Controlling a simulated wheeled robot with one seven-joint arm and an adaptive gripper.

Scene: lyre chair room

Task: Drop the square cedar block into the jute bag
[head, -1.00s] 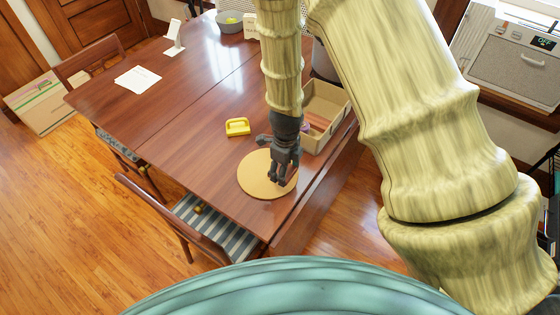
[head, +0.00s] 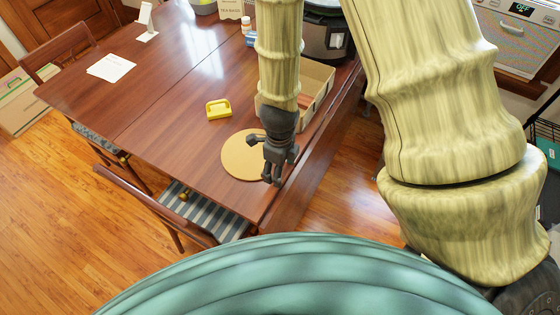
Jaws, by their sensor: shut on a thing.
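My gripper (head: 272,181) points down near the right edge of a round tan mat (head: 237,160), close to the table's front right edge. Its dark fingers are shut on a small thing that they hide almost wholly. I take it to be the square cedar block, but its shape and colour do not show. I cannot make out a jute bag in this view.
The wooden table (head: 160,75) bears a yellow handled object (head: 218,109), a beige box (head: 318,78) behind my gripper, white paper (head: 110,67) and a dark pot-like appliance (head: 325,40). A striped chair (head: 200,212) stands at the near side.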

